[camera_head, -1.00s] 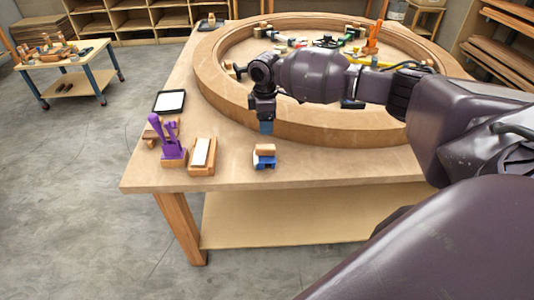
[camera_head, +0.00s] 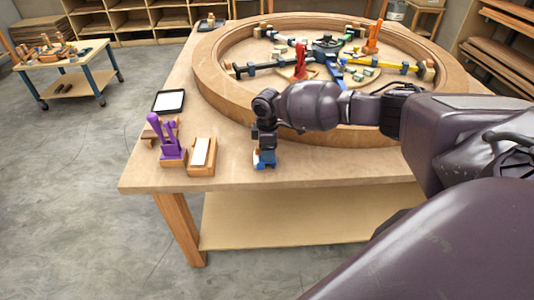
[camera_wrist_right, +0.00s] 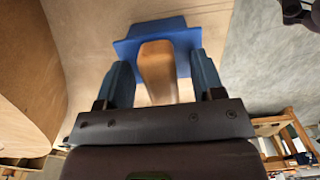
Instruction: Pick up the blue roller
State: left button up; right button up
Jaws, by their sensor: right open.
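The blue roller (camera_head: 265,165) sits on the table near its front edge, mostly hidden under my right gripper (camera_head: 264,148). In the right wrist view the blue roller (camera_wrist_right: 158,32) shows as a wide blue part with a wooden handle (camera_wrist_right: 157,70) coming toward the camera. My right gripper (camera_wrist_right: 161,80) is open, with one blue-grey finger on each side of the handle. A gap shows on both sides, so the fingers look apart from the wood. My left gripper is not in view.
A wooden block with a white top (camera_head: 201,157) and a purple clamp (camera_head: 166,140) stand to the left. A black-rimmed white pad (camera_head: 169,102) lies behind them. A large wooden ring (camera_head: 215,90) holding several clamps fills the table behind. The front right tabletop (camera_head: 340,168) is clear.

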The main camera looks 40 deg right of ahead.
grip_shut()
dwell(0.3)
jog(key=shift+r, duration=0.2)
notch_tip(320, 180, up, 20)
jog(key=p, duration=0.2)
jog(key=shift+f, duration=0.15)
